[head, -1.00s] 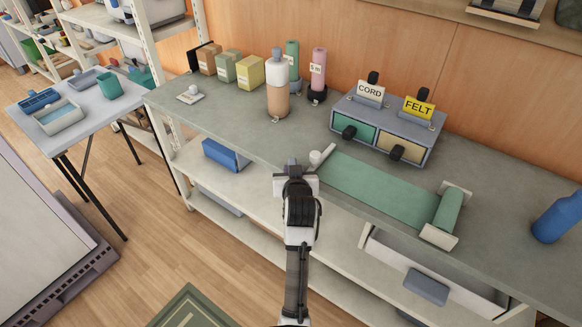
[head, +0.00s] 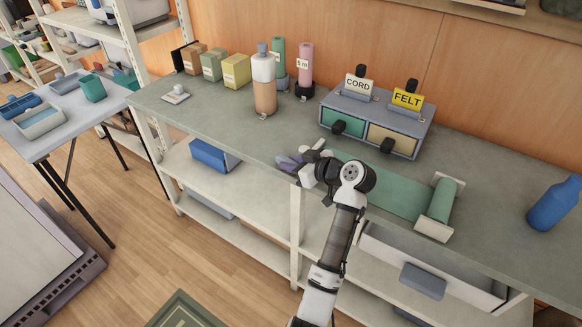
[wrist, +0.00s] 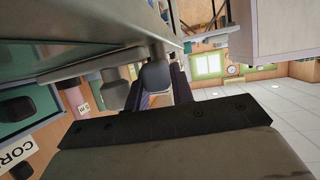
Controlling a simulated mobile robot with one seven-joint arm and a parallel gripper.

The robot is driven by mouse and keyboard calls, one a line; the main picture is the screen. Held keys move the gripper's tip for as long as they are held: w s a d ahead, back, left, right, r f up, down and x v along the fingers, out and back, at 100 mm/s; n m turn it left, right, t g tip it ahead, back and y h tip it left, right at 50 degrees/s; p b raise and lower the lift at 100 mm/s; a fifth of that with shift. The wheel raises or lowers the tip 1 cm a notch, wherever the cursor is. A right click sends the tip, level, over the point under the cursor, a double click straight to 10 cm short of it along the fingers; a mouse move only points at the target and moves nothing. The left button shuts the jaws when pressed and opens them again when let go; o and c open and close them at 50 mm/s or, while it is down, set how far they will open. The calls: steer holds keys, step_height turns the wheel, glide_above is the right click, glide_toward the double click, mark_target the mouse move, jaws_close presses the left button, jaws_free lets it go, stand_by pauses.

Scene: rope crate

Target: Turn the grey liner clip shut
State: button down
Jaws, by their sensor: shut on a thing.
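My gripper (head: 298,163) is at the front edge of the grey worktop (head: 215,112), just left of the green mat (head: 395,198). It is shut on a small grey piece, which I take to be the liner clip. In the wrist view a rounded grey block (wrist: 156,75), apparently the clip, sits in front of the gripper's dark mount, by the worktop edge. The gripper and arm hide most of the clip in the head view, so its exact angle cannot be told. The mat's roll (head: 441,200) lies in a white holder at the right.
A drawer unit (head: 376,120) with CORD and FELT signs stands behind the mat. A tan and white bottle (head: 264,85) stands behind and left of my gripper. A blue bottle (head: 553,210) is far right. The worktop's left front is mostly clear.

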stand_by(0.3)
steer(key=shift+f, duration=0.1)
steer(key=c, duration=1.2)
jaws_free()
steer(key=shift+c, duration=0.2)
steer(key=shift+o, duration=0.2)
steer(key=shift+w+d+r, duration=0.1)
steer(key=shift+w+r, duration=0.05)
steer(key=shift+r, duration=0.05)
